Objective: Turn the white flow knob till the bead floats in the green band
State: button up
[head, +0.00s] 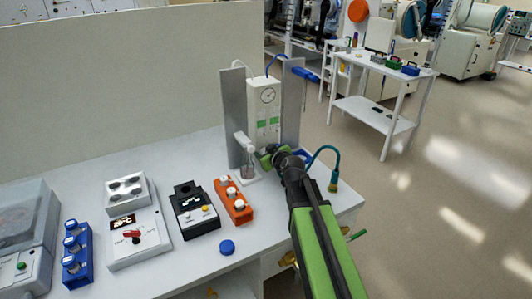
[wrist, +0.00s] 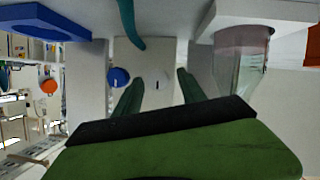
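The white flow knob (wrist: 161,80) shows in the wrist view, a small pale disc with a dark mark, on a light panel. A blue knob (wrist: 118,77) sits to its left. My gripper (wrist: 160,88) is open, with the white knob framed between its two dark green fingers; I cannot tell how much gap lies between fingers and knob. In the head view my gripper (head: 268,158) is at the foot of the white gauge panel (head: 264,108) and hides the knobs. The panel carries green marks (head: 268,124); the bead is too small to make out.
Grey side plates (head: 235,110) flank the panel. An orange rack (head: 233,200) and a blue cap (head: 227,247) are on the bench.

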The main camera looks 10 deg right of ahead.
jog(key=shift+d+f, duration=0.1)
jog(key=shift+d, duration=0.05)
grip_shut()
jog(key=m+y, duration=0.2)
jog(key=m, duration=0.1)
jog(key=shift+w+d+f+g, duration=0.1)
jog(key=shift+d+g, duration=0.05)
jog(key=shift+g, duration=0.25)
jog(key=m+y+b, duration=0.1)
jog(key=m+y, duration=0.1)
jog(key=m, duration=0.1)
jog(key=shift+d+f+b, duration=0.15)
jog(key=shift+b, duration=0.15)
jog(key=m+y+b, duration=0.1)
jog(key=m, duration=0.1)
jog(key=m+y+b, duration=0.1)
jog(key=m+b, duration=0.1)
jog(key=shift+d+f+y, duration=0.1)
jog(key=shift+f+y, duration=0.1)
jog(key=shift+y, duration=0.2)
jog(key=shift+m+y+b, duration=0.5)
jog(key=shift+m+b, duration=0.65)
jog(key=shift+m, duration=0.05)
jog(key=shift+r, duration=0.1)
jog(key=shift+o, duration=0.2)
grip_release()
